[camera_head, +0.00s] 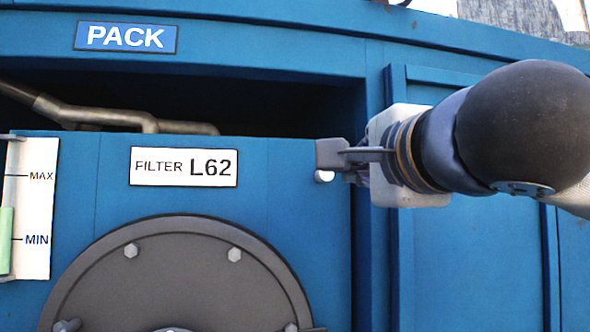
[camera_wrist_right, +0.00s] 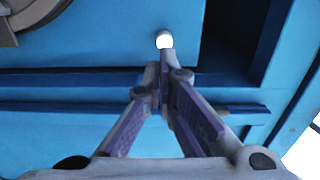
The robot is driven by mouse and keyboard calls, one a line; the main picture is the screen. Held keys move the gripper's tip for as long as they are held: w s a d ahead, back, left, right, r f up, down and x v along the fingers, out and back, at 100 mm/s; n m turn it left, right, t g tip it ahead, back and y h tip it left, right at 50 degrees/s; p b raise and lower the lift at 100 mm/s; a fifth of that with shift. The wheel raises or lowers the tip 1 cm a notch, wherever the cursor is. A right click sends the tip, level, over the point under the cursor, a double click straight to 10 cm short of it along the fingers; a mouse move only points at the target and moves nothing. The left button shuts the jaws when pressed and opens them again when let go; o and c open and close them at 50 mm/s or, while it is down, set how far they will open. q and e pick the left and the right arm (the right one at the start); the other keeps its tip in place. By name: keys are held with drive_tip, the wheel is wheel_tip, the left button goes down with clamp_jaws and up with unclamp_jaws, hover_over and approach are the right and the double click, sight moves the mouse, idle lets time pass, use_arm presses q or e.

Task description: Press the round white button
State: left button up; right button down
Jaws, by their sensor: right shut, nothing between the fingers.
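The round white button (camera_head: 324,177) sits on the blue panel, to the right of the FILTER L62 label. In the head view it shows just below the fingertips of my right gripper (camera_head: 330,155), which hide part of it. In the right wrist view the button (camera_wrist_right: 165,41) is bright white, right at the tips of my right gripper (camera_wrist_right: 164,66). The fingers are closed together with nothing between them. I cannot tell whether the tips touch the button. My left gripper is in neither view.
A grey round cover (camera_head: 175,285) with bolts is below the FILTER L62 label (camera_head: 184,167). A level gauge (camera_head: 36,200) marked MAX and MIN is at the left. A dark recess with a metal pipe (camera_head: 100,116) opens above the panel. A raised frame edge (camera_head: 397,255) stands to the right.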

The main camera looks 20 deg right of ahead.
sight(326, 178)
drive_tip(key=x, duration=0.9)
drive_tip(key=shift+w, duration=0.15)
